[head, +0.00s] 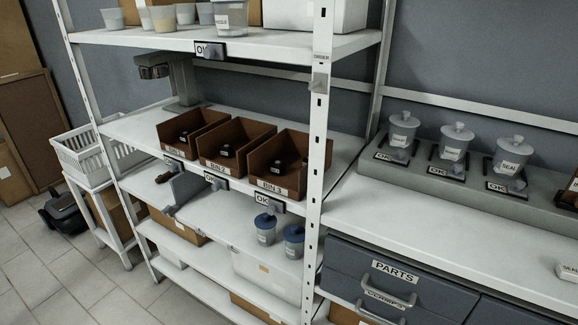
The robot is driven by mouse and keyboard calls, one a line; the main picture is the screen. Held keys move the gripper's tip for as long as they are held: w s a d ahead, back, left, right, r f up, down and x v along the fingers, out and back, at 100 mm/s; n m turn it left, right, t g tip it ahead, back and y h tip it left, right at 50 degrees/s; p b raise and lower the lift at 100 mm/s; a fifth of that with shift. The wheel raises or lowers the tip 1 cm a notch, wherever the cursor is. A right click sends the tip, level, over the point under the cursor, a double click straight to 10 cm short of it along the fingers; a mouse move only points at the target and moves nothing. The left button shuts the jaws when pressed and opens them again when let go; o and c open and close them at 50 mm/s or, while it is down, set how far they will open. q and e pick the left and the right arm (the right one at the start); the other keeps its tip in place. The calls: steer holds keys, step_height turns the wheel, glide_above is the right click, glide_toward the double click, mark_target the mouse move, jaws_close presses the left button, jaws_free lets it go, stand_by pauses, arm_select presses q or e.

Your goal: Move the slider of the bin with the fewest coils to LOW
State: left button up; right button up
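Three brown open bins stand side by side on the middle shelf: the left bin (168,131), the bin marked BIN 2 (209,147) and the bin marked BIN 3 (262,164). Small dark coils lie in each; BIN 3 appears to hold more than the other two, but exact counts are unclear. On the shelf edge below each bin is a slider: the left slider (175,165), the middle slider (219,185) and the right slider (275,206). OK shows left of the knob on the middle and right sliders.
A grey device (182,78) stands on the shelf left of the bins. A white rack post (318,130) rises right of BIN 3. The white counter (430,215) at right has free room.

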arm_select(q)
steer(key=shift+s+a, duration=0.1)
arm_select(e)
steer(key=shift+s+d, duration=0.1)
steer(key=shift+d, duration=0.15)
steer(key=shift+a, duration=0.1)
steer(key=shift+a, duration=0.35)
steer(key=shift+d, duration=0.15)
stand_by(0.4)
arm_select(q)
steer(key=shift+w, duration=0.2)
